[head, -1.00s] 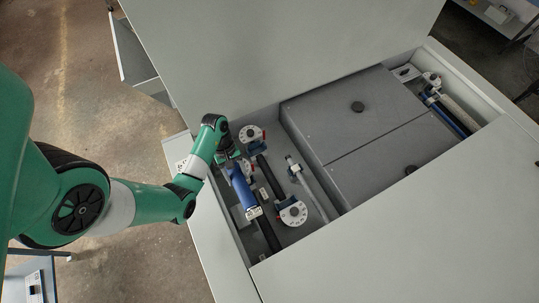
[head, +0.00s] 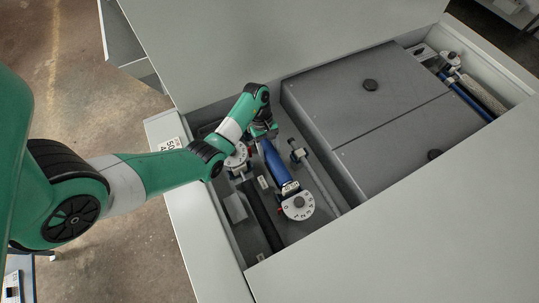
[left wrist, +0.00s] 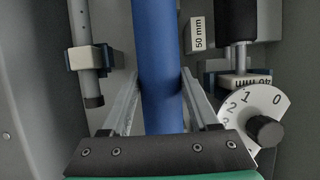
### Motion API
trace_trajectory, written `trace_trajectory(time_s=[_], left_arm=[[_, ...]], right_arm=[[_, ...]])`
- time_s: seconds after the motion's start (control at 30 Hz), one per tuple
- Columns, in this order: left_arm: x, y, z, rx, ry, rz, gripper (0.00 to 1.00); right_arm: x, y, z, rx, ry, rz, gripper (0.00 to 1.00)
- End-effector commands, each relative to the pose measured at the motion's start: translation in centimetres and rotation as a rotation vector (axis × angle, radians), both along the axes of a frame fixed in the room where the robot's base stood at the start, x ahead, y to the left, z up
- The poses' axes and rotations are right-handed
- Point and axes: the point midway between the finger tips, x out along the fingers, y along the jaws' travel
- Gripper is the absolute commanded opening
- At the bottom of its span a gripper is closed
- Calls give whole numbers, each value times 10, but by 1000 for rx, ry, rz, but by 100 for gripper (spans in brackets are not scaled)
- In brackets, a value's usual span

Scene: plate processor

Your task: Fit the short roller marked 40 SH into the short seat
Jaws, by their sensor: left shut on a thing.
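My left gripper (head: 262,132) is shut on a blue roller (head: 272,160) over the left bay of the machine. In the left wrist view the blue roller (left wrist: 158,60) runs between the two fingers (left wrist: 158,95). A small white label (head: 290,188) shows at the roller's near end; its text is too small to read. Below are a white numbered dial (head: 298,206) and a black roller (head: 258,208). Labels reading 50 mm (left wrist: 198,33) and, upside down, 40 mm (left wrist: 245,83) show in the left wrist view. I cannot tell which mount is the short seat. My right gripper is out of view.
A second dial (head: 238,156) lies partly behind my arm. A grey rod (head: 315,178) lies right of the held roller. Grey covers (head: 385,105) fill the middle. Another blue roller (head: 468,98) is in the far right bay. Pale panels (head: 400,220) border the opening.

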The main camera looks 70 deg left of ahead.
Motion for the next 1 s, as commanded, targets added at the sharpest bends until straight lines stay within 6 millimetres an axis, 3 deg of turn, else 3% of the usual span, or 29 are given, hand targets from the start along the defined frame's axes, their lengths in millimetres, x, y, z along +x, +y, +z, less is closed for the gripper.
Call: trace_trajectory(time_s=[0.03,0.17,0.67,0.7,0.83,1.0], left_arm=[[-1,-1,-12,-3,4,0,0],[-1,0,-27,-1,2,0,0],[-1,0,-35,0,0,0,0],[-2,0,-34,0,1,1,68],[-2,0,-34,0,1,1,91],[-2,0,-34,0,1,1,91]], right_arm=[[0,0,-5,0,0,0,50],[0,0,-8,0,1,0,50],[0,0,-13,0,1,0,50],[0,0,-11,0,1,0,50],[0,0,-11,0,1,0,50],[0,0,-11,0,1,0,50]])
